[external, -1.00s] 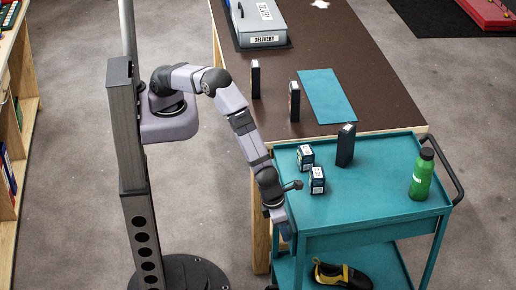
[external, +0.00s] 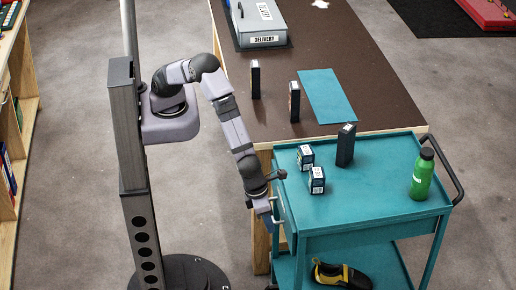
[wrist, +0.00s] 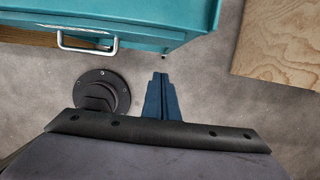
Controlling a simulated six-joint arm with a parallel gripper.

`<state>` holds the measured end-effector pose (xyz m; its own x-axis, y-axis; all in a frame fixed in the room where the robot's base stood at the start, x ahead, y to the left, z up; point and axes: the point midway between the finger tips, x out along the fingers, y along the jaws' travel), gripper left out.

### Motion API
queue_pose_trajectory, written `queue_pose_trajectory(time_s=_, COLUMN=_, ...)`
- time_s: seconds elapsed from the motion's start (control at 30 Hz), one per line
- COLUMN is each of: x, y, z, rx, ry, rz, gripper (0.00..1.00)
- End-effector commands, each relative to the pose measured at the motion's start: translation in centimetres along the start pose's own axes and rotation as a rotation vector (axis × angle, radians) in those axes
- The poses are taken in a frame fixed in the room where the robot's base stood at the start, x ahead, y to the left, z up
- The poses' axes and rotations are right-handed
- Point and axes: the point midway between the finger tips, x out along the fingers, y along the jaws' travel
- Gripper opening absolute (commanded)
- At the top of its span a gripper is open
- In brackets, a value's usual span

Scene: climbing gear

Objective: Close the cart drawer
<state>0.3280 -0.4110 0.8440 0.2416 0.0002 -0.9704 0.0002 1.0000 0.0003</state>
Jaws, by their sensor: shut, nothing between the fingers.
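The teal cart (external: 375,225) stands at the right in the external view. Its drawer (external: 288,212) is on the side facing my arm, with a pale handle (external: 280,214). In the wrist view the drawer front (wrist: 150,40) spans the top left, and the bar handle (wrist: 87,45) sticks out from it. How far the drawer stands out is hard to tell. My gripper (wrist: 160,78) is shut and empty, its blue fingers pointing toward the cart, right of the handle and apart from the front. In the external view my gripper (external: 268,226) is beside the drawer side.
Small boxes (external: 316,180), a dark upright box (external: 345,145) and a green bottle (external: 421,174) stand on the cart top. A shoe (external: 340,275) lies on the lower shelf. The brown table (external: 320,60) adjoins the cart behind. Open floor lies left of the cart.

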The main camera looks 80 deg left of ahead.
Motion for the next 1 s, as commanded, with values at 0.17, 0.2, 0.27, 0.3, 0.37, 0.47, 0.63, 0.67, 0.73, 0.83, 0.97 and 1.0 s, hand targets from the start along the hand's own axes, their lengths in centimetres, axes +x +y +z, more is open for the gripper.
queue_pose_trajectory(time_s=0.17, x=-2.6, y=0.0, z=-0.1, rx=0.000, ry=0.000, rz=-0.001, gripper=0.00)
queue_pose_trajectory(time_s=0.2, x=-3.1, y=0.0, z=-0.1, rx=0.001, ry=0.000, rz=-0.002, gripper=0.00)
queue_pose_trajectory(time_s=0.27, x=-3.8, y=0.0, z=-0.1, rx=0.001, ry=0.000, rz=0.000, gripper=0.00)
queue_pose_trajectory(time_s=0.3, x=-4.1, y=0.0, z=-0.1, rx=0.001, ry=0.000, rz=0.000, gripper=0.00)
queue_pose_trajectory(time_s=0.37, x=-4.5, y=0.0, z=-0.1, rx=0.000, ry=0.001, rz=0.000, gripper=0.00)
queue_pose_trajectory(time_s=0.47, x=-4.9, y=0.0, z=-0.1, rx=0.001, ry=0.001, rz=0.001, gripper=0.00)
queue_pose_trajectory(time_s=0.63, x=-5.1, y=0.1, z=-0.1, rx=0.001, ry=0.002, rz=0.002, gripper=0.00)
queue_pose_trajectory(time_s=0.67, x=-5.1, y=0.1, z=-0.1, rx=0.001, ry=0.002, rz=0.002, gripper=0.00)
queue_pose_trajectory(time_s=0.73, x=-5.1, y=0.1, z=-0.1, rx=-0.001, ry=0.002, rz=0.002, gripper=0.00)
queue_pose_trajectory(time_s=0.83, x=-5.1, y=0.1, z=-0.1, rx=-0.039, ry=0.002, rz=0.002, gripper=0.00)
queue_pose_trajectory(time_s=0.97, x=-5.1, y=0.1, z=-0.1, rx=-0.168, ry=0.001, rz=0.003, gripper=0.00)
queue_pose_trajectory(time_s=1.0, x=-5.1, y=0.1, z=-0.1, rx=-0.229, ry=0.001, rz=0.003, gripper=0.00)
